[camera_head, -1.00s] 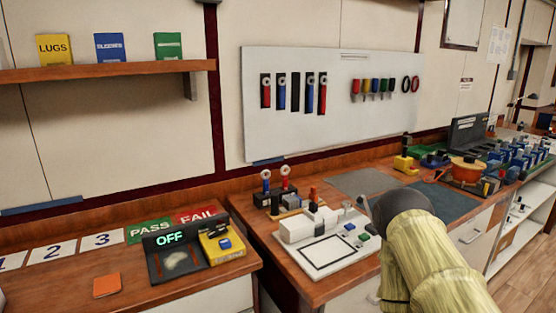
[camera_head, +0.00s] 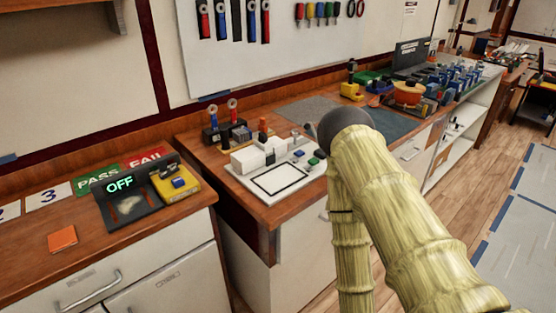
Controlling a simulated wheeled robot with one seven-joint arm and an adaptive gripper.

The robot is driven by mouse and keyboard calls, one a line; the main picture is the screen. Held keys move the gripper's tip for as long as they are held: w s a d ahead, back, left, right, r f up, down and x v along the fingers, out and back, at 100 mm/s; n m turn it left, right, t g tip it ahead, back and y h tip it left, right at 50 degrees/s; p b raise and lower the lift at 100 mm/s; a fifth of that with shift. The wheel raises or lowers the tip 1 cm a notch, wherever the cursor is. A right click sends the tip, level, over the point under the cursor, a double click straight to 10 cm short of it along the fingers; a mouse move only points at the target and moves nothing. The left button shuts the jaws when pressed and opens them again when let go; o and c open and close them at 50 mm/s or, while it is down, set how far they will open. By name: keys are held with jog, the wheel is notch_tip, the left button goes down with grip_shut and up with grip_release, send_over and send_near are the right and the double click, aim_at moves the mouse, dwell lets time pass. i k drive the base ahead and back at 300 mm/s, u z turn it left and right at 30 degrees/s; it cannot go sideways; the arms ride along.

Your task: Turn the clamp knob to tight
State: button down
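A white bench fixture (camera_head: 262,158) with a raised white block and a black-outlined rectangle stands at the front of the middle bench. A blue button (camera_head: 298,153) and a green button (camera_head: 313,161) sit on its right side. A dark upright post with an orange lower part (camera_head: 263,132) stands behind the block. I cannot tell which part is the clamp knob or how it is set. My arm reaches in from the lower right, and its dark rounded end is just right of the fixture. My gripper's fingers do not show.
A dark unit reading OFF (camera_head: 120,184) and a yellow box (camera_head: 176,185) stand on the left bench, with an orange square (camera_head: 62,240) in front. Open floor (camera_head: 485,180) is at the right.

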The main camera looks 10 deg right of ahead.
aim_at(295, 133)
jog(key=k, duration=0.5)
jog(key=z, duration=1.55)
jog(key=i, duration=1.05)
jog(key=u, duration=2.4)
